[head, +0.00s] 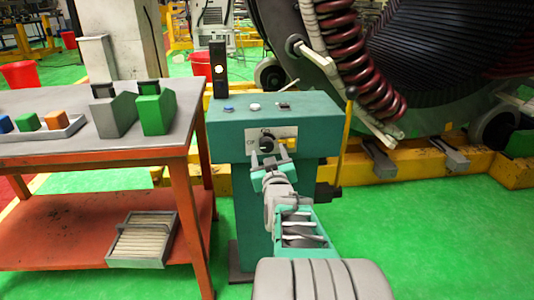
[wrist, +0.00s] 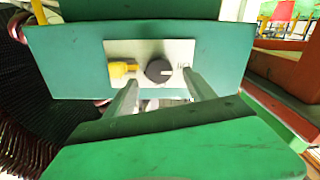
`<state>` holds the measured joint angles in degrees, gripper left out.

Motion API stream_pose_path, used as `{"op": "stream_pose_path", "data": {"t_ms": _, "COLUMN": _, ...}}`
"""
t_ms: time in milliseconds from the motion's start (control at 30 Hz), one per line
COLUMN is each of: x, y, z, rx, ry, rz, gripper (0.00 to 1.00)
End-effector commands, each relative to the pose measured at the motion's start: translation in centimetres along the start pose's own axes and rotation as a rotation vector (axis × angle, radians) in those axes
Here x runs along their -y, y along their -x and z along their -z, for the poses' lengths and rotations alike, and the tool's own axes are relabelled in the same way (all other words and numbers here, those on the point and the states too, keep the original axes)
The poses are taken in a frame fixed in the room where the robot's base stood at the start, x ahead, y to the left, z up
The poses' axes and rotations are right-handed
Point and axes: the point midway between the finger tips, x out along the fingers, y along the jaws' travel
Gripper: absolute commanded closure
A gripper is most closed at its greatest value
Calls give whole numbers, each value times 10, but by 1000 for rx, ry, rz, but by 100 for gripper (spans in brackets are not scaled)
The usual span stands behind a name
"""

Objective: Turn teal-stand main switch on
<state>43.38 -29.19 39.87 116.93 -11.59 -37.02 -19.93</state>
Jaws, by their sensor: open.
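The teal stand (head: 228,146) stands right of the orange table. Its front carries a pale switch plate (head: 250,134), also seen in the wrist view (wrist: 140,48). A round dark knob (wrist: 158,70) with a light pointer mark sits on the plate. The mark points to the right in the wrist view, toward a small label that I cannot fully read. A yellow part (wrist: 122,71) sits beside the knob. My gripper (head: 271,158) is open and empty in front of the plate. In the wrist view its fingertips (wrist: 161,88) lie either side of the knob; contact cannot be told.
The orange table (head: 100,150) at left holds grey and green blocks and a tray (head: 60,131). A large machine with red coiled hoses (head: 345,45) stands behind. Green floor (head: 440,240) is clear at right.

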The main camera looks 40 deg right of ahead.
Motion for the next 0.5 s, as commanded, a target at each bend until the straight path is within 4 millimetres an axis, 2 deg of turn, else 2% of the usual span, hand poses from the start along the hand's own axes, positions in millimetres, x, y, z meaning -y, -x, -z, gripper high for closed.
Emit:
{"op": "stream_pose_path", "data": {"t_ms": 100, "x": 1, "y": -21, "z": -2, "rx": 0, "ry": -1, "rz": 1, "gripper": 37}}
{"op": "stream_pose_path", "data": {"t_ms": 200, "x": 0, "y": -30, "z": -2, "rx": 0, "ry": 0, "rz": -1, "gripper": 37}}
{"op": "stream_pose_path", "data": {"t_ms": 467, "x": -2, "y": -33, "z": 0, "rx": 0, "ry": 0, "rz": -3, "gripper": 37}}
{"op": "stream_pose_path", "data": {"t_ms": 500, "x": -2, "y": -33, "z": 0, "rx": 0, "ry": 0, "rz": -4, "gripper": 39}}
